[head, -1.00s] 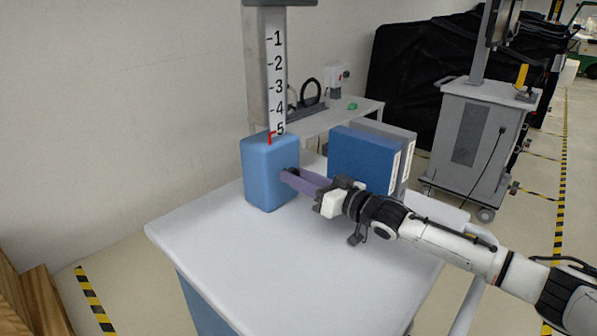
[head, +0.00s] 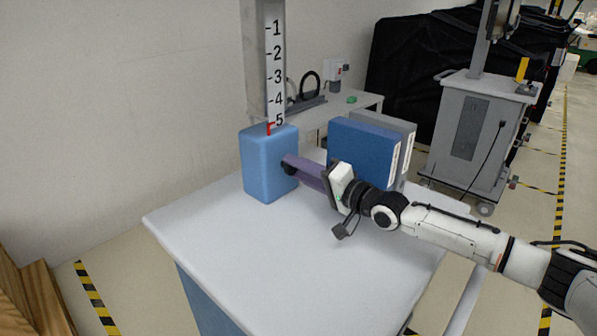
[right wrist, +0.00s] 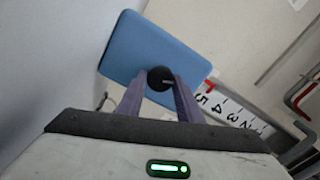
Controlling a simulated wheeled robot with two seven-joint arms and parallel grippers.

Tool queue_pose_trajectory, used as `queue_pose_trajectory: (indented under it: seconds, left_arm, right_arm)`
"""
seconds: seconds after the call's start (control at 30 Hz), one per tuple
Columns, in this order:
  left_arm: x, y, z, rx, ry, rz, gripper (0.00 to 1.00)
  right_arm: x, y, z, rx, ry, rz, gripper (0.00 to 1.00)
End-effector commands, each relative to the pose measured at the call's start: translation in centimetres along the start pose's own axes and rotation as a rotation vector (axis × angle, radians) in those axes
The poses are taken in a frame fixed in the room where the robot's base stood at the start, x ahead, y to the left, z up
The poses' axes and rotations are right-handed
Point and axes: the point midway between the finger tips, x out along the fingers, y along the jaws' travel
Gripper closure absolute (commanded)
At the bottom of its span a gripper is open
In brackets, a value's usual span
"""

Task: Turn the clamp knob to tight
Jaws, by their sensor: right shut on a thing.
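The clamp is a blue block (head: 268,165) on the white cart top, at the foot of a grey post with a numbered scale (head: 275,70). A red pointer (head: 270,128) sits by the 5. The black clamp knob (head: 288,167) is on the block's right side, partly hidden by the fingers. In the right wrist view the round knob (right wrist: 160,78) lies between the purple fingertips. My right gripper (head: 291,164) is shut on the knob, its fingers pointing left. It also shows in the right wrist view (right wrist: 160,86). My left gripper is out of view.
Blue and grey binders (head: 362,155) stand on the cart top (head: 235,250), close behind my right gripper. The front of the cart top is clear. A side table (head: 365,107) and a grey cart (head: 470,140) stand behind.

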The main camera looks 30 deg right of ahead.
Motion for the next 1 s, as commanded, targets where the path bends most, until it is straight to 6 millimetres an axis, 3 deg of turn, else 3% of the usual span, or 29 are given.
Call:
queue_pose_trajectory:
  seconds: [0.5, 1.0]
  left_arm:
    - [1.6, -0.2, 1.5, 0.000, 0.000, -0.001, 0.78]
    - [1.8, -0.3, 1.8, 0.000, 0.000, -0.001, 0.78]
  right_arm:
    - [0.0, 0.2, 0.0, 0.351, 0.001, -0.001, 0.90]
    - [0.0, 0.1, -0.1, 0.424, 0.001, -0.002, 0.90]
